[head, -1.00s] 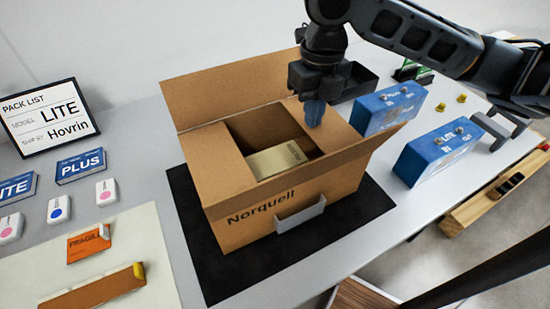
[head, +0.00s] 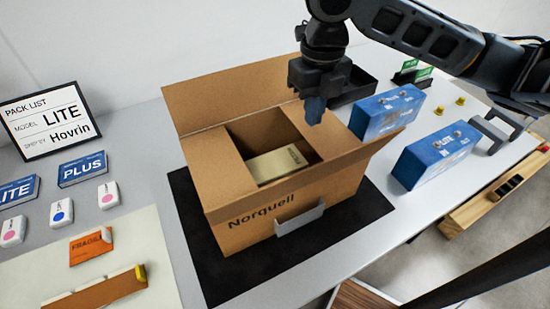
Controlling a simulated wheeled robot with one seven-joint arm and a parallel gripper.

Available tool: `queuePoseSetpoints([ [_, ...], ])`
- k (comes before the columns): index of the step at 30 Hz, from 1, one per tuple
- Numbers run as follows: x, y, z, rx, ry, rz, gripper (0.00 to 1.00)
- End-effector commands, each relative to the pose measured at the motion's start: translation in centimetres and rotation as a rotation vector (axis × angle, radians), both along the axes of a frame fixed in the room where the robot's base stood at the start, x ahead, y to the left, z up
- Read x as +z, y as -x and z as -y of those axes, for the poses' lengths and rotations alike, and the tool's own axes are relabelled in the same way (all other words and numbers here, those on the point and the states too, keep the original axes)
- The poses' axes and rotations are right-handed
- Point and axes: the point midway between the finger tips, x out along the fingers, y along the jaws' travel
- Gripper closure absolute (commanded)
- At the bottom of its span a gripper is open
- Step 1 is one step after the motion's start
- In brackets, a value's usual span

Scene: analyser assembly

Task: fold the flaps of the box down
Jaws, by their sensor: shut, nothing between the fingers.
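The open cardboard box (head: 340,185) marked Norquell stands on a dark mat (head: 205,265). Its back flap (head: 235,95) stands up, leaning away. The left short flap (head: 213,165) and the right short flap (head: 338,135) lie folded inward, leaving a gap in the middle. The front flap appears to stick outward, its right corner (head: 392,138) reaching past the box. A beige carton (head: 278,163) shows inside. My gripper (head: 314,112) is shut and empty, pointing down above the right short flap. Whether its tips touch the flap is unclear.
Two blue analyser units (head: 387,112) (head: 436,156) stand close to the box's right. A dark tray (head: 358,88) sits behind my gripper.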

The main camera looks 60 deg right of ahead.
Motion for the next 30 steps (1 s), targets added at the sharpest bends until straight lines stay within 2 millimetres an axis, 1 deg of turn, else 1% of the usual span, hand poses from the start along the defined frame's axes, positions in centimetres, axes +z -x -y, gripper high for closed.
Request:
queuePoseSetpoints([
  [1,1.0,0.0,0.0,0.001,0.001,-0.001,1.00],
  [12,5.0,0.0,0.0,-0.001,0.001,-0.001,1.00],
  [14,5.4,0.0,0.0,-0.001,0.001,-0.001,1.00],
  [25,5.5,-0.1,-0.1,-0.001,-0.003,0.004,1.00],
  [28,5.6,-1.1,-1.0,-0.009,-0.024,0.038,1.00],
  [30,5.7,-2.4,-2.3,-0.022,-0.056,0.083,1.00],
])
